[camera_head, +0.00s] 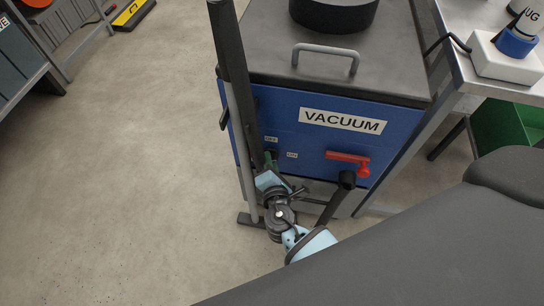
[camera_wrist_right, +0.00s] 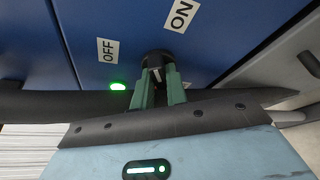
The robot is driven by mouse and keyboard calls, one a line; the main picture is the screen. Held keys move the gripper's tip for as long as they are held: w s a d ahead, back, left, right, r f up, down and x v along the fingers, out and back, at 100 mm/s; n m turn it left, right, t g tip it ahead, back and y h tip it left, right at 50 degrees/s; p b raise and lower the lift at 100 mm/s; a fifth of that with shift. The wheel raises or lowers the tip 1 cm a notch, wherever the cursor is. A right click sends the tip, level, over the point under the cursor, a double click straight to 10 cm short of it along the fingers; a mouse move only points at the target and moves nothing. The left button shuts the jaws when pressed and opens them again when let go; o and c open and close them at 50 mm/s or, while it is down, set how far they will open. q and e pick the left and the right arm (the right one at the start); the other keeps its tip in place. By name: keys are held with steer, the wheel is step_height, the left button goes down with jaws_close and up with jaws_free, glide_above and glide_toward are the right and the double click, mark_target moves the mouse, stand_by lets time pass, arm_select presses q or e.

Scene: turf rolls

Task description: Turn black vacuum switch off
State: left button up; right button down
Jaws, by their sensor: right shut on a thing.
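The blue vacuum unit (camera_head: 300,112) with a white VACUUM label stands in the upper middle of the head view. In the right wrist view its black switch (camera_wrist_right: 154,58) is a round knob on the blue panel. An OFF label (camera_wrist_right: 107,50) is to its left and an ON label (camera_wrist_right: 182,15) is above it to the right. My right gripper (camera_head: 270,158) is at the panel, with its green fingers (camera_wrist_right: 160,84) shut on the knob. The fingers partly cover the knob; its exact setting is hard to tell. My left gripper is not in view.
A green lamp (camera_wrist_right: 118,86) glows near the OFF label. A red lever (camera_head: 348,160) and a black hose (camera_head: 336,200) are right of my gripper. A grey pipe (camera_head: 240,140) stands close on the left. The floor (camera_head: 120,180) at left is clear.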

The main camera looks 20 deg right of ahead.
steer(key=shift+w+a+r+n+g+h+p, duration=0.1)
steer(key=shift+n+g+h+p, duration=0.55)
steer(key=shift+n+p, duration=0.65)
steer(key=shift+a+r+n+g+h+p, duration=0.1)
steer(key=shift+n+g+h+p, duration=0.5)
steer(key=shift+n+p, duration=0.65)
steer(key=shift+w+n+g+h+p, duration=0.1)
steer(key=shift+n+g+h+p, duration=0.5)
steer(key=shift+n+p, duration=0.65)
steer(key=shift+s+n, duration=0.1)
steer(key=shift+n, duration=0.2)
steer(key=c, duration=1.4)
jaws_free()
